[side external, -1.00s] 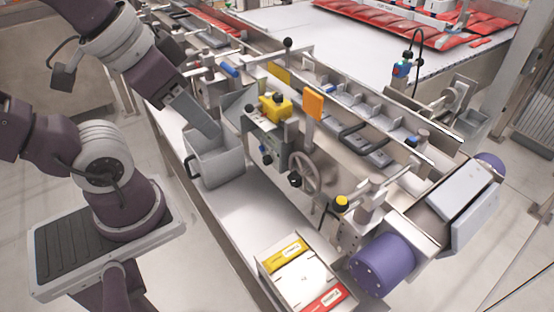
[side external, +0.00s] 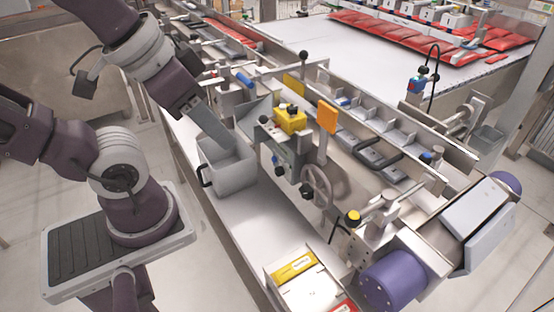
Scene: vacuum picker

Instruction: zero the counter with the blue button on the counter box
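A grey control box (side external: 292,158) with dark knobs on its front stands at the near side of the conveyor line. A small blue spot (side external: 275,160) shows on its front; it is too small to tell if it is the blue button. A yellow box (side external: 291,122) with black tops sits above it. I cannot tell which of these is the counter box. My gripper (side external: 226,144) is a grey block at the arm's end, pointing down and right, left of the control box. Its tip overlaps a grey bin in the picture. Its fingers are not distinct.
The grey bin (side external: 226,178) stands left of the control box. A handwheel (side external: 317,186) and a yellow-topped knob (side external: 353,216) are to the right. An orange panel (side external: 327,117) rises behind. A tray with cartons (side external: 294,267) is in front; the white ledge (side external: 240,222) has free room.

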